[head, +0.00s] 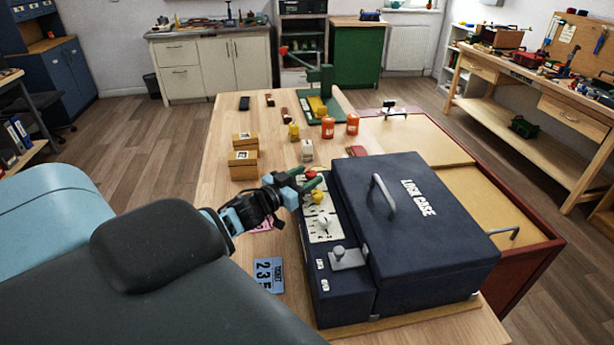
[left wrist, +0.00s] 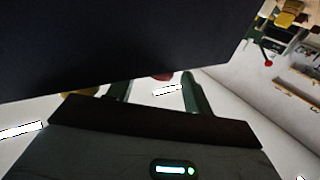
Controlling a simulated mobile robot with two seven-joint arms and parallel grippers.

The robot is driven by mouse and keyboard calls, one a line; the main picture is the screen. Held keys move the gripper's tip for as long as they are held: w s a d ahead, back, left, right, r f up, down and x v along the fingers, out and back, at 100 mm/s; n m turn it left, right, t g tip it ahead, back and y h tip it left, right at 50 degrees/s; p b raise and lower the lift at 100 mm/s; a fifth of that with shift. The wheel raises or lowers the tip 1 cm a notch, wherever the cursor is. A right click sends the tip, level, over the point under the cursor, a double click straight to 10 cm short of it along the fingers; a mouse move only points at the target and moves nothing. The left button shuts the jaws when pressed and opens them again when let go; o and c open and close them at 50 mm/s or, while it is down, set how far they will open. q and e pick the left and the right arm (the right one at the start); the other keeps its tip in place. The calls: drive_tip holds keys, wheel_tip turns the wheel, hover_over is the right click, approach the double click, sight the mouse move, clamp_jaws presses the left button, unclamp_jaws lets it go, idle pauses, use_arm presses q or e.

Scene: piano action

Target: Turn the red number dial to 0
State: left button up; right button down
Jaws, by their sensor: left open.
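The dark blue lock case (head: 430,255) stands on the wooden bench. A pale panel (head: 334,235) along its left side carries a red dial (head: 311,173), a yellow dial (head: 318,197) and a white dial (head: 325,223). My left gripper (head: 310,182) is open at the red dial, its green fingers to either side. In the left wrist view, a bit of the red dial (left wrist: 162,77) shows between the fingertips (left wrist: 156,90), and part of the yellow dial (left wrist: 80,92) lies left of them. I cannot tell whether the fingers touch the dial. Its number cannot be read.
A metal latch (head: 348,258) sits at the panel's near end. A blue card with digits (head: 268,275) and a pink card (head: 263,225) lie left of the case. Wooden boxes (head: 243,165) and orange jars (head: 328,127) stand farther back. The bench's left middle is mostly clear.

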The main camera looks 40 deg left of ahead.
use_arm(q)
drive_tip(key=shift+w, duration=0.35)
